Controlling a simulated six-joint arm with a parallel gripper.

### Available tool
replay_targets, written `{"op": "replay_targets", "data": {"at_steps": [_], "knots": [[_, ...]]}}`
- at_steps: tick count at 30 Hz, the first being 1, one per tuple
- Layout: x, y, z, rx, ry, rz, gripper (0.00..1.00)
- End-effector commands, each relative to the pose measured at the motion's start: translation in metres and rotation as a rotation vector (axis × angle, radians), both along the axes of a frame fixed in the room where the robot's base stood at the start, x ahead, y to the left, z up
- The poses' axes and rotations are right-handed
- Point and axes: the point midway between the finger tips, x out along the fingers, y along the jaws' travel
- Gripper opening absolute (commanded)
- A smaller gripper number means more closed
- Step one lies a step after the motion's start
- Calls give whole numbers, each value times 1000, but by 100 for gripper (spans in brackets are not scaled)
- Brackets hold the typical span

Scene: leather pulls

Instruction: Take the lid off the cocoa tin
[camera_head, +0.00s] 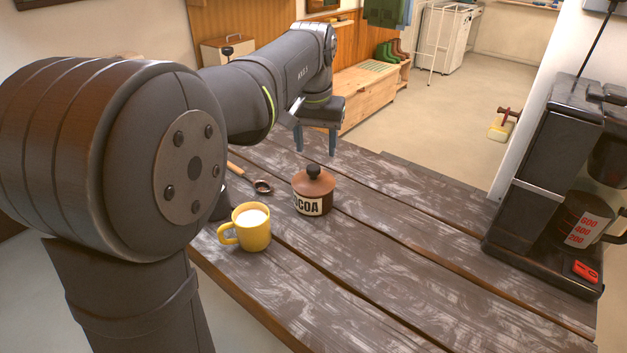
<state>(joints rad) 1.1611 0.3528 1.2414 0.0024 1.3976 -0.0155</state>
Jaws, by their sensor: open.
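The cocoa tin (313,206) is a brown round tin with a pale label reading "COCOA", partly turned away. It stands upright on the wooden table. Its lid (314,183) sits on top and has a dark round knob (314,171). My gripper (315,148) is open and empty, with its fingers pointing down. In the picture it is just above the tin's knob, apart from it. It seems to be behind the tin, though the exact distance is hard to tell.
A yellow mug (251,229) with a pale drink stands left of the tin. A small dark round item (263,187) and a wooden handle (236,168) lie behind the mug. A black coffee machine (548,185) stands at the right. The table (400,250) between is clear.

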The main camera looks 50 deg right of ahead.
Motion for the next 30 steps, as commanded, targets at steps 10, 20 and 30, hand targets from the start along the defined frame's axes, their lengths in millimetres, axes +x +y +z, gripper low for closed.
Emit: {"op": "replay_targets", "data": {"at_steps": [10, 20, 30], "knots": [[4, -3, -32, 2, 1, 2, 53], [11, -6, -72, 1, 1, 1, 53], [11, -6, -74, -1, 0, 1, 36]]}}
